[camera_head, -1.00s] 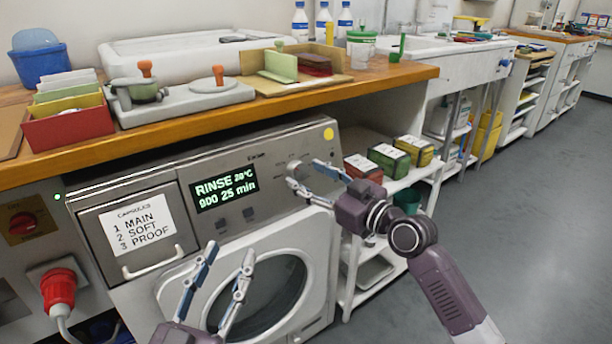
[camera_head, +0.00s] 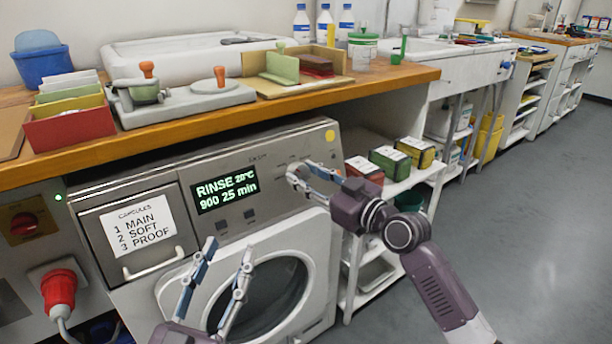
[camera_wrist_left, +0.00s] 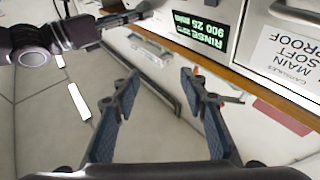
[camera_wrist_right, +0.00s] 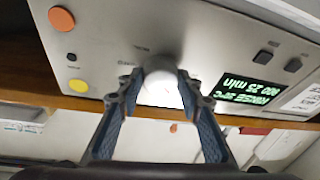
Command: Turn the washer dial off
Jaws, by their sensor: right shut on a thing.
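The washer (camera_head: 318,225) stands under the wooden counter, with a grey control panel across its top. Its display (camera_head: 224,188) reads RINSE, 20°C, 900, 25 min. The round pale dial (camera_wrist_right: 160,82) is on the panel, right of the display in the head view. My right gripper (camera_head: 305,178) is shut on the dial, one finger on each side, as the right wrist view shows. The dial's pointer mark cannot be made out. My left gripper (camera_head: 226,268) is open and empty in front of the washer door (camera_head: 262,298); it also shows in the left wrist view (camera_wrist_left: 163,88).
A capsule drawer (camera_head: 140,235) with a paper label is left of the display. The counter's edge (camera_head: 260,107) overhangs the panel closely. A red plug (camera_head: 58,290) is at far left; shelves with boxes (camera_head: 388,160) stand at right. The floor at right is clear.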

